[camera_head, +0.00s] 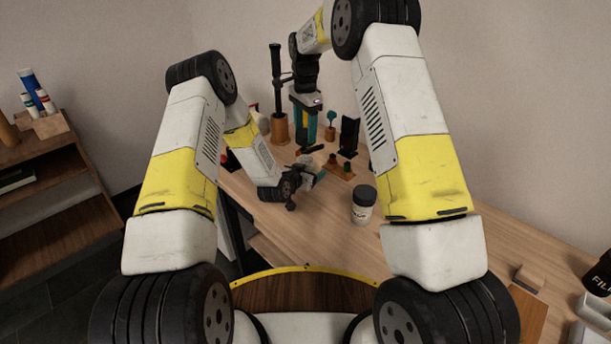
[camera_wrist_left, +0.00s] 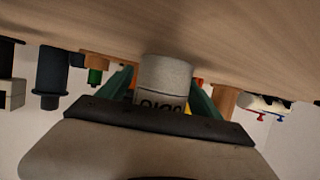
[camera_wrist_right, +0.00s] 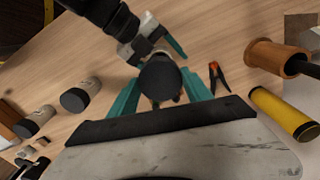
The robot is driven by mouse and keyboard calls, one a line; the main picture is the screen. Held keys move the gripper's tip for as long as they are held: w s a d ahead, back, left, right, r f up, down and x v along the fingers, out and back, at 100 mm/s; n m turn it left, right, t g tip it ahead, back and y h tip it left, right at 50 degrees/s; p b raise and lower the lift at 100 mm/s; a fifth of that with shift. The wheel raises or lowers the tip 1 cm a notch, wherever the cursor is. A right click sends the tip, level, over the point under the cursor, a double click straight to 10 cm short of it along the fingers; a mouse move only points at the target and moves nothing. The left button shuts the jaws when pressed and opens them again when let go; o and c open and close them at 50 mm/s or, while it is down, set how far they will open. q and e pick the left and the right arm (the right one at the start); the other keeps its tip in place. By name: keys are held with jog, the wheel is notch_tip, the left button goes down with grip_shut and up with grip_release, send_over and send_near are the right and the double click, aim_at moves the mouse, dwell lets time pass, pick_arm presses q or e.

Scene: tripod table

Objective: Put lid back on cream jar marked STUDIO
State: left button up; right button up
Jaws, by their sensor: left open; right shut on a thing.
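The STUDIO jar (camera_wrist_left: 166,76) is a pale cylinder with dark lettering, partly readable and upside down in the left wrist view. It stands on the table between the open fingers of my left gripper (camera_wrist_left: 163,92). The same left gripper (camera_head: 312,172) is low over the table in the head view. My right gripper (camera_head: 306,122) points down above the back of the table. In the right wrist view, the right gripper (camera_wrist_right: 160,98) is shut on a dark round lid (camera_wrist_right: 160,78). That lid hides what lies directly beneath it.
Another jar with a black lid (camera_head: 363,204) stands at the front right of the left gripper. A wooden holder with dark pegs (camera_head: 339,170), orange-handled pliers (camera_wrist_right: 216,76), a wooden cup (camera_wrist_right: 270,58) and a yellow cylinder (camera_wrist_right: 284,115) are nearby.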

aim_at(305, 143)
pick_arm(q)
grip_shut()
pick_arm(e)
jog(key=shift+f, duration=2.5)
jog(key=shift+f, duration=0.1)
jog(key=shift+f, duration=0.8)
jog(key=shift+s+f, duration=0.15)
jog(key=shift+f, duration=0.45)
jog(key=o, duration=1.3)
